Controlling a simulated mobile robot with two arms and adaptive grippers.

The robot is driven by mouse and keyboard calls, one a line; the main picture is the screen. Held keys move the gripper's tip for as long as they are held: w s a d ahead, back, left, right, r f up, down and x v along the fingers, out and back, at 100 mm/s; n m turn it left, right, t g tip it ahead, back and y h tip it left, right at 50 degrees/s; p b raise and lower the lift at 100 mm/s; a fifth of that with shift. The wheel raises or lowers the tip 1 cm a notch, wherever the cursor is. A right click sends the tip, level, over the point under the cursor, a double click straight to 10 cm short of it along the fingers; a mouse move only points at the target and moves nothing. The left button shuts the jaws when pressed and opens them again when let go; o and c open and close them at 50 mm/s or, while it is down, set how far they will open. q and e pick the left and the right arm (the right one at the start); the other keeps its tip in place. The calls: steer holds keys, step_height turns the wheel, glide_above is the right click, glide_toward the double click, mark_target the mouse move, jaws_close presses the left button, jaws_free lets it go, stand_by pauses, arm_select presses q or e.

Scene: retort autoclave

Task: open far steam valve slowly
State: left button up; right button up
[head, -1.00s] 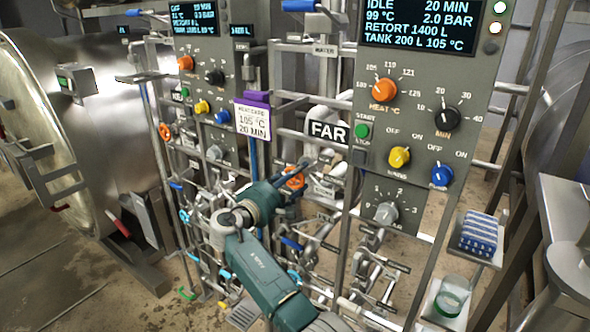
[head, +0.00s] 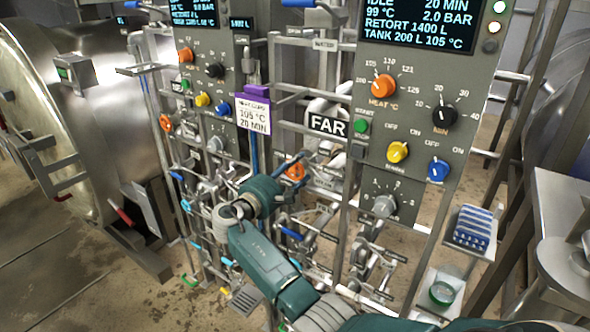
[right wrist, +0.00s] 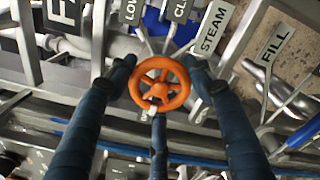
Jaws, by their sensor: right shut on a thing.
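The far steam valve is an orange handwheel (head: 295,172) on the pipework below the black FAR sign (head: 328,125). In the right wrist view the orange wheel (right wrist: 160,85) sits between my dark fingers, beside a STEAM label (right wrist: 214,30). My right gripper (right wrist: 163,75) is shut on this wheel, with one finger on each side and a third below. In the head view my right gripper (head: 298,164) reaches the wheel from the left, and its fingers hide part of it. My left gripper is not in view.
The far control panel (head: 408,205) stands above and right of the wheel. Blue-handled levers and pipes crowd around it. A similar orange wheel (head: 166,123) is on the left station. A shelf with a blue-striped stack (head: 472,228) is at right. Open floor lies at lower left.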

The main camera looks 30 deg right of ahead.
steer(key=o, duration=0.9)
steer(key=shift+w+r, duration=0.1)
steer(key=shift+r, duration=0.05)
steer(key=o, duration=0.3)
steer(key=shift+w+f, duration=0.15)
steer(key=shift+f, duration=0.1)
steer(key=shift+s+a, duration=0.2)
steer(key=shift+a, duration=0.05)
steer(key=v, duration=1.1)
steer(key=shift+a, duration=0.25)
